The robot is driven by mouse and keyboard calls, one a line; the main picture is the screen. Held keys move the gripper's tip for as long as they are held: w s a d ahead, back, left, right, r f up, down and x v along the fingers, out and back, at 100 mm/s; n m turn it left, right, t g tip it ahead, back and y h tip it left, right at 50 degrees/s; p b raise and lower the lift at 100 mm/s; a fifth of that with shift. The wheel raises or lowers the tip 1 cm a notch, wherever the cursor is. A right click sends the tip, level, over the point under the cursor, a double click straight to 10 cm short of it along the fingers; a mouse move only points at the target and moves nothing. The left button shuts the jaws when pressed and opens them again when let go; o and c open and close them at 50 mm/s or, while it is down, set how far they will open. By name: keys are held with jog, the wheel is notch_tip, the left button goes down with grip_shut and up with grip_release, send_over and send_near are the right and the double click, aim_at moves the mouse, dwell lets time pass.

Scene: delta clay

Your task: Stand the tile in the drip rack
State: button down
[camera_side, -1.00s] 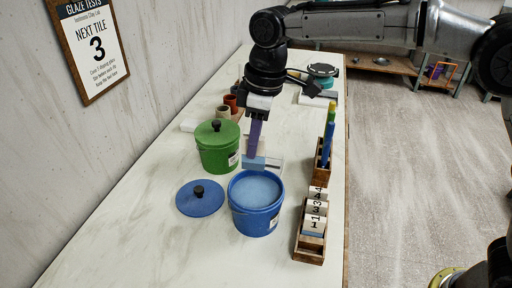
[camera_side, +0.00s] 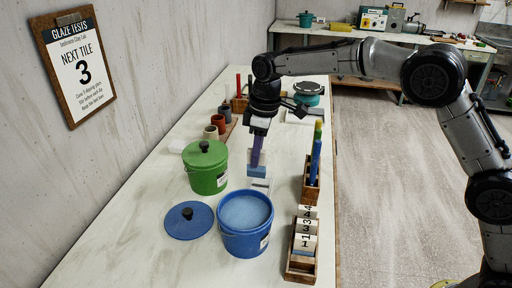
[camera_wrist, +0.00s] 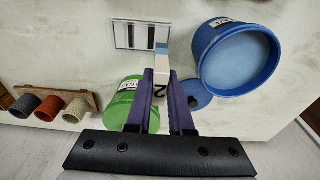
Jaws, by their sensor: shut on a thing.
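My gripper (camera_side: 256,150), with purple fingers, is shut on a pale tile (camera_wrist: 160,73) marked 2, whose far end is blue. In the side view the tile (camera_side: 256,171) points down, close to a white slotted stand (camera_side: 263,184). In the wrist view the stand (camera_wrist: 120,35) shows two dark slots just beyond and left of the tile's blue end. I cannot tell whether they touch. A wooden rack (camera_side: 300,271) at the right holds upright tiles marked 4, 3 and 1. I cannot tell by look which one is the drip rack.
An open blue bucket (camera_side: 243,240) of light blue glaze stands in front of the tile, its lid (camera_side: 189,222) to the left. A lidded green bucket (camera_side: 207,179) stands left. A wooden holder (camera_side: 311,188) with tall tools is at right. Small cups (camera_wrist: 47,108) stand farther back.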

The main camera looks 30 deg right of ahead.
aim_at(258, 176)
jog(key=shift+f, duration=2.05)
jog(key=shift+f, duration=2.5)
jog(key=c, duration=0.7)
grip_release()
jog(key=shift+r, duration=3.5)
